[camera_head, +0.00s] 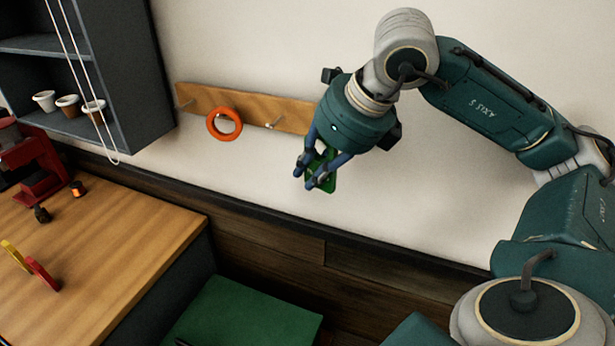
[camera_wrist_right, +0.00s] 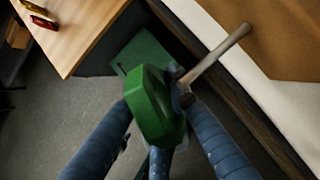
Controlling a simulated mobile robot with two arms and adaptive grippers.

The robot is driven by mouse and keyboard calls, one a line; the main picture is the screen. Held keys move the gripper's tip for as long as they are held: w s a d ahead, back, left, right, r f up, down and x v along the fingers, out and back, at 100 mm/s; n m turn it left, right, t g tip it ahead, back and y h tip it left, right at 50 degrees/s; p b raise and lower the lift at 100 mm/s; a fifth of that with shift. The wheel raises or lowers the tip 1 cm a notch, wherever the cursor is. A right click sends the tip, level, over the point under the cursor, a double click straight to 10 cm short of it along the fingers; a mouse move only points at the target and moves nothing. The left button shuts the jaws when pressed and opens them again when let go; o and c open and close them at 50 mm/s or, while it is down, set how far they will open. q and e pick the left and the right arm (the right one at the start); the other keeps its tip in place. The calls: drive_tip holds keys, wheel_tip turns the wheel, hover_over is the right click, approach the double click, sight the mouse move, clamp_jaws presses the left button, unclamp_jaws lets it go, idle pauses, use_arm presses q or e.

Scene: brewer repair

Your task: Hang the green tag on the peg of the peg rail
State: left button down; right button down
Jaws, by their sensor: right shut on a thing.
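The wooden peg rail (camera_head: 247,106) is fixed to the wall, with metal pegs (camera_head: 272,125) sticking out. My right gripper (camera_head: 309,175) is shut on the green tag (camera_head: 320,163), in front of the rail's right part. In the right wrist view the green tag (camera_wrist_right: 150,100) sits between the blue fingers (camera_wrist_right: 165,125). A peg (camera_wrist_right: 215,55) reaches from the rail (camera_wrist_right: 275,35) toward the tag's right side. Its tip overlaps a fingertip there; I cannot tell whether it touches the tag. The tag's hole is not clear. My left gripper is not in view.
An orange ring (camera_head: 211,122) hangs on the rail left of my gripper. A dark shelf (camera_head: 140,80) with several cups stands at the upper left. A wooden counter (camera_head: 120,250) holds a red machine (camera_head: 35,160). A green surface (camera_head: 245,315) lies below.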

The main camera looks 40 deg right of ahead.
drive_tip(key=shift+w+d+f+b, duration=0.1)
drive_tip(key=shift+w+d+b, duration=0.1)
drive_tip(key=shift+w+d, duration=0.45)
drive_tip(key=shift+w+d+f+b, duration=0.1)
drive_tip(key=shift+w+d+b, duration=0.1)
drive_tip(key=shift+d, duration=0.75)
drive_tip(key=shift+w+d+f+b, duration=0.4)
drive_tip(key=shift+d+f+b, duration=0.15)
drive_tip(key=shift+d+b, duration=0.15)
drive_tip(key=c, duration=1.6)
unclamp_jaws()
drive_tip(key=shift+a+r, duration=0.15)
drive_tip(key=shift+r, duration=0.1)
